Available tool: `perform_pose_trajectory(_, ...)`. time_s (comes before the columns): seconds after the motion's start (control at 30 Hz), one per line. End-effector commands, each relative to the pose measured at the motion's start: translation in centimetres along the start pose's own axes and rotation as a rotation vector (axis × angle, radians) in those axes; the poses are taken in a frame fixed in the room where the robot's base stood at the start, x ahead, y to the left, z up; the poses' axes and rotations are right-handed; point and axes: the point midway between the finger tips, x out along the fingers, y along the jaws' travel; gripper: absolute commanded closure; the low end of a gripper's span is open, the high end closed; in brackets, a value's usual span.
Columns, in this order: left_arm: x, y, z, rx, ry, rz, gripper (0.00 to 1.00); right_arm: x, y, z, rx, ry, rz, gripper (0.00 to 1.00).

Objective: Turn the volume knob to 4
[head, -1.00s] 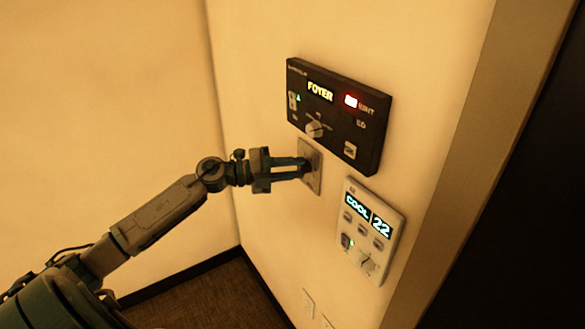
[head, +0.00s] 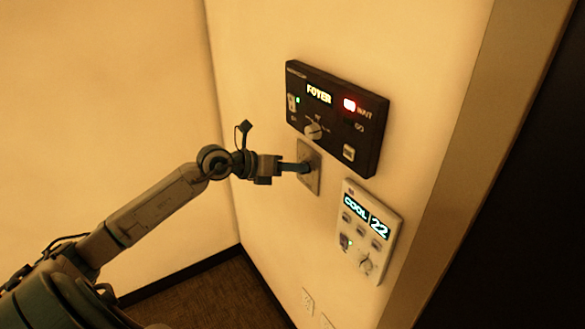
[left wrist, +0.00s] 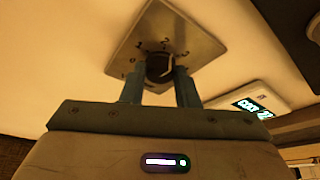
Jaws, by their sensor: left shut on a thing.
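The volume knob (left wrist: 160,65) is a dark round knob on a square metal plate (left wrist: 188,38) with printed numbers around it. The same plate (head: 313,177) shows in the head view on the wall below the black panel. My left gripper (head: 304,168) is at the plate, its fingers shut on the knob. In the left wrist view the two fingers (left wrist: 160,78) stand on either side of the knob. A pale mark shows on the knob, but which number it points at is too small to tell. My right gripper is not in view.
A black panel (head: 335,140) reading FOYER, with a red-lit WAIT lamp and a pale knob, is just above the plate. A white thermostat (head: 355,232) reading COOL 22 is at lower right. A door frame (head: 445,160) stands farther right. Bare wall lies to the left.

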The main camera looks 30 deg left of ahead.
Motion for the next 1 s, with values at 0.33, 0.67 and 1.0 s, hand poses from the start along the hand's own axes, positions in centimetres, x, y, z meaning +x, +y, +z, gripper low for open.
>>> perform_pose_trajectory(0.33, 0.2, -0.1, -0.7, 0.305, 0.004, 0.126, 0.95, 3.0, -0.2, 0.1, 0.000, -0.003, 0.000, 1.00)
perform_pose_trajectory(0.67, 0.3, -0.3, -0.8, 0.553, 0.004, 0.229, 0.95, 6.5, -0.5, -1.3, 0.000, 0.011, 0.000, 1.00)
perform_pose_trajectory(1.0, 0.3, -0.5, -0.9, 0.695, 0.005, 0.288, 0.95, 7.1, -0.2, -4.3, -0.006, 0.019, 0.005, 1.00)
